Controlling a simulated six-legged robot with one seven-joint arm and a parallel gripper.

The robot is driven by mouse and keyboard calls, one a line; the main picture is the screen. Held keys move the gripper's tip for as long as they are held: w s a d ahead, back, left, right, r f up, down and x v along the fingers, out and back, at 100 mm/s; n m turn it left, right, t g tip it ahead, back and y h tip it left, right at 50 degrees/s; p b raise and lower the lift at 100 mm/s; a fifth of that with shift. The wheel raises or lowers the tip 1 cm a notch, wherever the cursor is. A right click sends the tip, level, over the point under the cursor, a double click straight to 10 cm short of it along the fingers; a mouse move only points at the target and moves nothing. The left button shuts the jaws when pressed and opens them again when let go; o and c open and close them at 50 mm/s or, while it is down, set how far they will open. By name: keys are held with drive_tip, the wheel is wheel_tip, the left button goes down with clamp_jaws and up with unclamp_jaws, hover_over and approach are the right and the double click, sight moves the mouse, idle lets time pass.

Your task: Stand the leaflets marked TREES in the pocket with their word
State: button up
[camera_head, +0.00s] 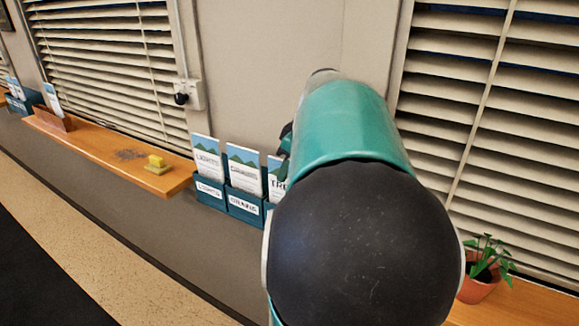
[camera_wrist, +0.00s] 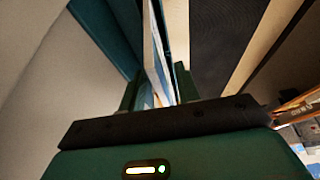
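A white leaflet stack with a green and blue top and letters starting "TR" (camera_head: 277,181) stands upright at the right end of the leaflet rack, partly hidden by my arm. Its lower end appears to be in the third teal pocket (camera_head: 268,208), level with its neighbours. Most of that pocket and its label are hidden. In the wrist view the leaflets (camera_wrist: 157,62) rise between the fingers of my gripper (camera_wrist: 157,92). The fingers stand apart on either side of them; whether they press on them is unclear. In the head view my arm hides most of the gripper.
Two filled pockets stand to the left, with other leaflets (camera_head: 207,158) (camera_head: 244,168). A wooden shelf (camera_head: 110,160) with a yellow block (camera_head: 156,163) lies farther left. A potted plant (camera_head: 480,288) stands at the lower right. Blinds and wall are close behind.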

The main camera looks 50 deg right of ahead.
drive_tip(key=v, duration=1.3)
drive_tip(key=shift+r, duration=0.4)
drive_tip(key=w+a+f, duration=0.3)
drive_tip(key=a+f, duration=0.1)
drive_tip(key=a, duration=0.5)
drive_tip(key=w+a+f, duration=0.3)
drive_tip(key=a, duration=0.5)
drive_tip(key=s+a+f, duration=0.1)
drive_tip(key=a+f, duration=0.5)
drive_tip(key=a, duration=0.3)
drive_tip(key=s+a+f+m+t, duration=0.1)
drive_tip(key=s+a+f, duration=0.1)
drive_tip(key=a+f, duration=0.4)
drive_tip(key=a, duration=0.4)
drive_tip(key=shift+a+f, duration=0.2)
drive_tip(key=shift+f, duration=0.15)
